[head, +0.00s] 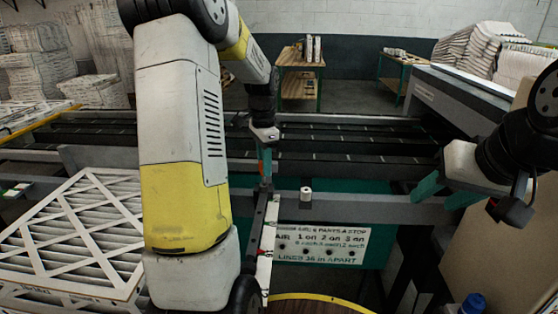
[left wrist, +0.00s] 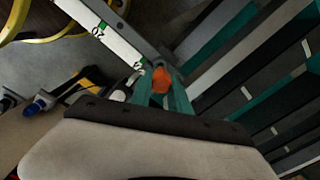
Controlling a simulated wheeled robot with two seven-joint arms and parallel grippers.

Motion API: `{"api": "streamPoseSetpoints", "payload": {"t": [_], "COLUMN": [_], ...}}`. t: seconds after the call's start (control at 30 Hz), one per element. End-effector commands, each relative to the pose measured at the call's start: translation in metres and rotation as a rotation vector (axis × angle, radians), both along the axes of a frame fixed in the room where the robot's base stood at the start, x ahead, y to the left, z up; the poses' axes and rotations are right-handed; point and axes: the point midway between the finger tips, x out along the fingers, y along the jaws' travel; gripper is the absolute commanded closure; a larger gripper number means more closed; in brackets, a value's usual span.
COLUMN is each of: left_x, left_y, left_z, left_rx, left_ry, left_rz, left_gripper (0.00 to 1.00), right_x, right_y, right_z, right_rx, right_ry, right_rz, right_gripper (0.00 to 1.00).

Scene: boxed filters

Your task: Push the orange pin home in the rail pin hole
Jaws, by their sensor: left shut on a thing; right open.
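The orange pin (left wrist: 161,80) shows in the left wrist view between the teal fingers of my left gripper (left wrist: 160,92), which is shut on it. In the head view my left gripper (head: 265,165) points down over the far end of the dark rail with a white scale strip (head: 266,248). The rail and its strip (left wrist: 113,38) run up to the pin in the left wrist view. The pin hole is hidden by the pin and fingers, so I cannot tell how deep the pin sits. My right gripper (head: 446,190) is open and empty, off to the right.
Stacked pleated filters (head: 75,235) lie at left. Dark roller lanes (head: 345,150) lie behind. A blue-capped bottle (head: 472,304) is at lower right.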

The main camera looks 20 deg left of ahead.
Motion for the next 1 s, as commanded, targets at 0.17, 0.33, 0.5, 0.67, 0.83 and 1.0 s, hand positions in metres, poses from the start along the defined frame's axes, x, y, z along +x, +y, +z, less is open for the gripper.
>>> {"api": "streamPoseSetpoints", "payload": {"t": [0.17,0.33,0.5,0.67,0.83,1.0], "left_x": [0.000,0.000,0.000,0.000,0.000,0.000], "left_y": [0.000,0.000,0.000,0.000,0.000,0.000], "left_z": [0.000,0.000,-0.003,-0.007,-0.012,-0.016], "left_rx": [0.000,0.000,-0.001,0.000,-0.001,0.000], "left_ry": [0.000,0.000,0.001,0.000,0.001,0.000], "left_rz": [0.000,0.000,0.000,0.000,0.000,0.000], "left_gripper": [1.00,1.00,1.00,1.00,1.00,1.00], "right_x": [0.000,0.000,0.000,0.000,0.000,0.000], "right_y": [0.000,0.000,0.000,0.000,0.000,0.000], "right_z": [0.000,0.000,0.000,0.000,0.000,0.000], "right_rx": [0.000,0.000,0.000,0.000,0.000,0.000], "right_ry": [0.000,0.000,0.000,0.000,0.000,0.000], "right_rz": [0.000,0.000,0.000,0.000,0.000,0.000], "right_gripper": [0.53,0.53,0.53,0.53,0.53,0.53]}}
